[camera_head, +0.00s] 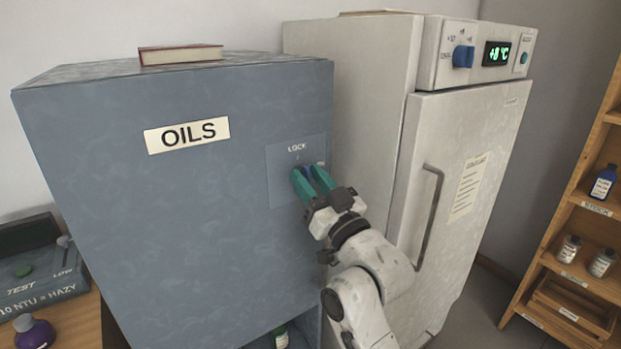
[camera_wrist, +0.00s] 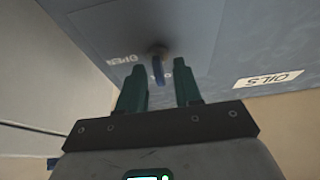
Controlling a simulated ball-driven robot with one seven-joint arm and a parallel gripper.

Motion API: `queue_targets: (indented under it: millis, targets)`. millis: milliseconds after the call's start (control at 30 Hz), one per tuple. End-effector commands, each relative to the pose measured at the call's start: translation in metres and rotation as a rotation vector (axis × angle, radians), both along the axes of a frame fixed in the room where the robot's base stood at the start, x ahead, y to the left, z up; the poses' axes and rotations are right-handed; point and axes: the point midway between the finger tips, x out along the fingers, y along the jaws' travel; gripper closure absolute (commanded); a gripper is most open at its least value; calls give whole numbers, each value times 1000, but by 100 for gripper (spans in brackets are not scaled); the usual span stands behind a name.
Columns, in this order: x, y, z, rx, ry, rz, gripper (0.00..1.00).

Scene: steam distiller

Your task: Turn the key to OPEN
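The blue key (camera_wrist: 158,70) sits in a dark round lock on the front of the grey-blue OILS cabinet (camera_head: 110,180). In the wrist view the label OPEN (camera_wrist: 121,60) is left of the key. In the head view the label LOCK (camera_head: 297,147) is above it on the lock plate. My gripper (camera_head: 309,170) is in front of the plate, its green fingers pointing at it. In the wrist view my gripper (camera_wrist: 159,66) is open, with the key between the fingertips and a gap on each side. The fingers hide most of the key in the head view.
A red book (camera_head: 180,54) lies on the cabinet. A white fridge (camera_head: 470,130) with a long handle (camera_head: 430,215) stands close on the right. A wooden shelf (camera_head: 580,200) with bottles is at the far right. A tester box (camera_head: 35,285) is at the left.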

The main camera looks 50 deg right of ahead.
Motion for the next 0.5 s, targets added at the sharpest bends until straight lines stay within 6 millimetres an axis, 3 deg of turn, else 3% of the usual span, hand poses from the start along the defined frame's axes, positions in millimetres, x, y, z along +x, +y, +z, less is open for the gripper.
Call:
queue_targets:
  millis: [100,433,500]
  targets:
    - [0,0,0,0,0,0,68]
    - [0,0,0,0,0,0,99]
    - [0,0,0,0,0,0,100]
